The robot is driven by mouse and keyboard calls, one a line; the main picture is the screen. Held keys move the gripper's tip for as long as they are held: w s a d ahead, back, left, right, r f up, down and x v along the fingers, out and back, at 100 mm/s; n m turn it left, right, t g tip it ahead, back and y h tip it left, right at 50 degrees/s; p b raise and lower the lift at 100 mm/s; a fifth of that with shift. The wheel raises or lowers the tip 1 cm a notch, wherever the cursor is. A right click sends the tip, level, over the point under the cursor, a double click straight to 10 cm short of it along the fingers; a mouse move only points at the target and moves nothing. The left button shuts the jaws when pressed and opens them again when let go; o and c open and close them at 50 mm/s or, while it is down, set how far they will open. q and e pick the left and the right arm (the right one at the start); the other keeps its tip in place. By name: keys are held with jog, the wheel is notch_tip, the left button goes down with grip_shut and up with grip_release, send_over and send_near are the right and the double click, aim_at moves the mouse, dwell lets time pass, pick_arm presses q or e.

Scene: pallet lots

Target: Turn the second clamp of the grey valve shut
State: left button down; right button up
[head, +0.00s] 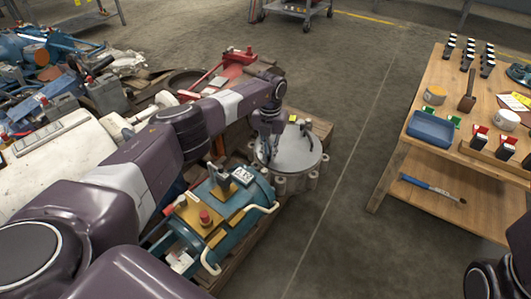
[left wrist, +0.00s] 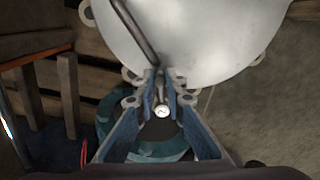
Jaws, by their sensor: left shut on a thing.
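The grey valve (head: 299,158) is a round body with a flat disc top and lugs around its rim, on the wooden pallet beyond a teal unit. In the left wrist view the pale disc (left wrist: 215,35) fills the top, with a dark bar (left wrist: 136,35) slanting across it to its near rim. My left gripper (head: 266,152) is at the valve's left edge. In the left wrist view my left gripper's (left wrist: 158,76) fingers are nearly together on a small clamp at the near rim. The fingers mostly hide that clamp, so its angle is unclear. My right gripper is out of view.
The teal unit (head: 232,203) with yellow plates and pale pipes stands close in front of the valve. Machine parts and a large cream cylinder (head: 75,150) crowd the left. A wooden workbench (head: 445,85) with a blue tray (head: 431,129) stands right. Bare floor lies between.

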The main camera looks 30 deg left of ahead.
pick_arm(q)
jog(key=shift+d+m, duration=0.4)
jog(key=shift+m, duration=0.5)
jog(key=c, duration=2)
grip_release()
notch_tip(320, 180, up, 12)
